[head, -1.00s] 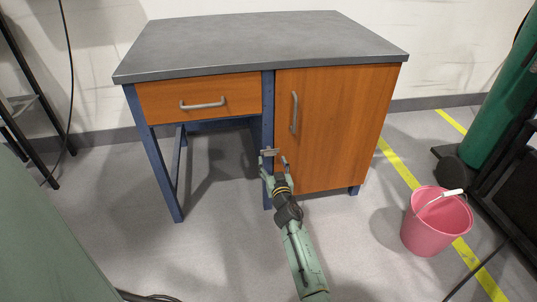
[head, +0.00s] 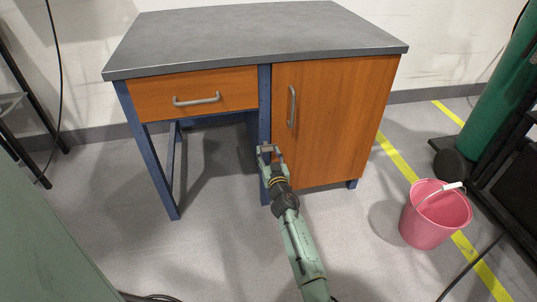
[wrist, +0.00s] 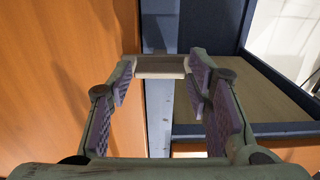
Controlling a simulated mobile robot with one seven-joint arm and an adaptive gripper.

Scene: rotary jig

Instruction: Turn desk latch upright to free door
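The desk latch (wrist: 160,66) is a small pale bar lying level across the blue post (wrist: 160,110) and the edge of the orange door (wrist: 60,70). In the head view the latch (head: 268,148) sits low beside the door (head: 325,130), which is closed. My gripper (head: 271,152) is at the latch. In the wrist view my gripper (wrist: 160,76) is open, with one dark-padded finger near each end of the bar. The gaps there are small, and I cannot tell whether the pads touch it.
The desk has a grey top (head: 250,40), a drawer (head: 200,95) and a grey door handle (head: 292,106). A pink bucket (head: 425,228) stands on the floor at the right, near a green cylinder (head: 500,90). The floor before the desk is mostly clear.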

